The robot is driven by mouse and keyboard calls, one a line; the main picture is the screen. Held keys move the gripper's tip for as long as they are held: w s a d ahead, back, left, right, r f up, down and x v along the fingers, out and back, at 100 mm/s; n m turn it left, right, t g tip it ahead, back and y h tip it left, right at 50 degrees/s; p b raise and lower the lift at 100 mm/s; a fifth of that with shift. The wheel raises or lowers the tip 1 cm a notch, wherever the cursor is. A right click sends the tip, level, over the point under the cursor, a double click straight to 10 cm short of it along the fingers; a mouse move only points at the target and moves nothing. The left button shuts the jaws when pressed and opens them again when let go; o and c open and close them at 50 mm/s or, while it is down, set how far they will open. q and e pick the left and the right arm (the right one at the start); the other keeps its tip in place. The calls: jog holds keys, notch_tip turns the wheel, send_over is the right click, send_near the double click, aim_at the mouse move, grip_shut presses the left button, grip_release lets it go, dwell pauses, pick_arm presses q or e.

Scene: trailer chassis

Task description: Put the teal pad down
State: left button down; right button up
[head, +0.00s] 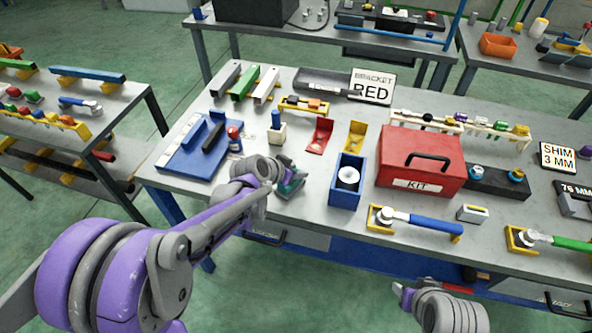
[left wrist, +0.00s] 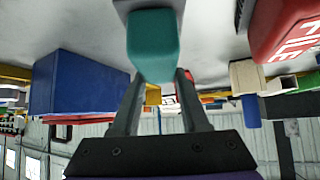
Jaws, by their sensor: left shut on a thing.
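The teal pad (head: 290,183) is in my left gripper (head: 287,182), over the front part of the grey workbench (head: 310,213), left of the blue bin. In the left wrist view the teal pad (left wrist: 153,45) sits between the two dark fingers, which are shut on it. A grey piece shows at the pad's far end, close to the bench top. I cannot tell whether it touches the bench. My right arm's end (head: 410,295) shows at the bottom right, in front of the bench; its fingers are not clear.
The blue bin (head: 345,196) with a white round thing stands right of the pad, beside the red kit box (head: 418,163). A blue fixture (head: 190,160), a red-topped bottle (head: 235,140) and a cream block (head: 276,135) stand left and behind. Bare bench lies around the pad.

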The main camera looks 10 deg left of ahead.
pick_arm(q)
jog(key=shift+f, duration=0.15)
jog(key=shift+c, duration=2.1)
grip_release()
jog(key=shift+r, duration=0.25)
jog(key=v, duration=1.2)
jog(key=s+f+n+g+y, duration=0.1)
jog(key=s+f+n+y, duration=0.1)
jog(key=s, duration=0.7)
jog(key=s+f+n+g+y, duration=0.1)
jog(key=s+f+n+y, duration=0.1)
jog(key=s, duration=0.8)
jog(key=shift+f+n+g+p, duration=0.4)
jog(key=shift+f+p, duration=0.05)
jog(key=shift+f, duration=0.15)
jog(key=shift+s, duration=0.15)
